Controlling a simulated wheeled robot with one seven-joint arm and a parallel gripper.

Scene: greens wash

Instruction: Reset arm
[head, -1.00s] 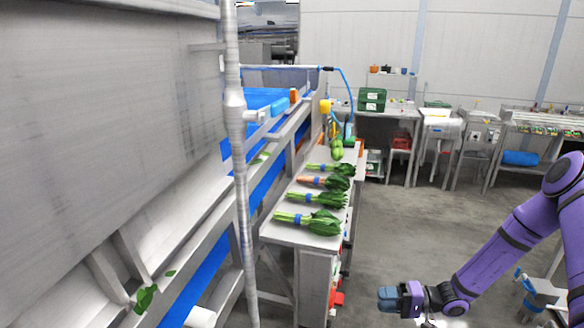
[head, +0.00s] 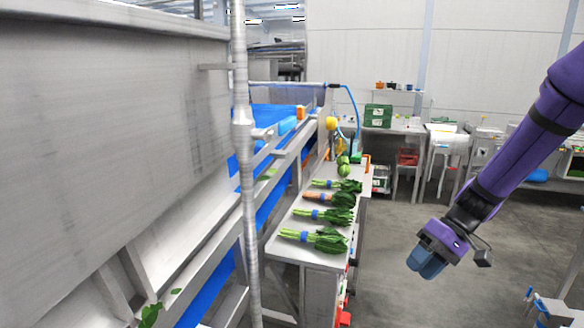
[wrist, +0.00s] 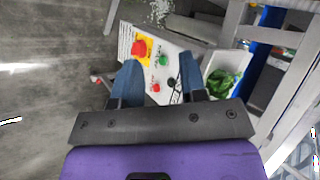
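My purple arm comes in from the right in the head view. My gripper (head: 428,262) hangs in the air over the aisle, to the right of the table with the greens, touching nothing. In the wrist view its two blue fingers (wrist: 158,82) stand apart with nothing between them, so it is open. Past the fingers is a pale control panel (wrist: 165,72) with a red button on yellow and smaller green and red buttons.
A narrow metal table (head: 287,249) holds several banded bunches of greens (head: 318,239). A steel machine with a blue belt (head: 268,217) and an upright pole (head: 246,180) stand left. Benches with a green crate (head: 377,115) line the back. The aisle floor (head: 395,299) is clear.

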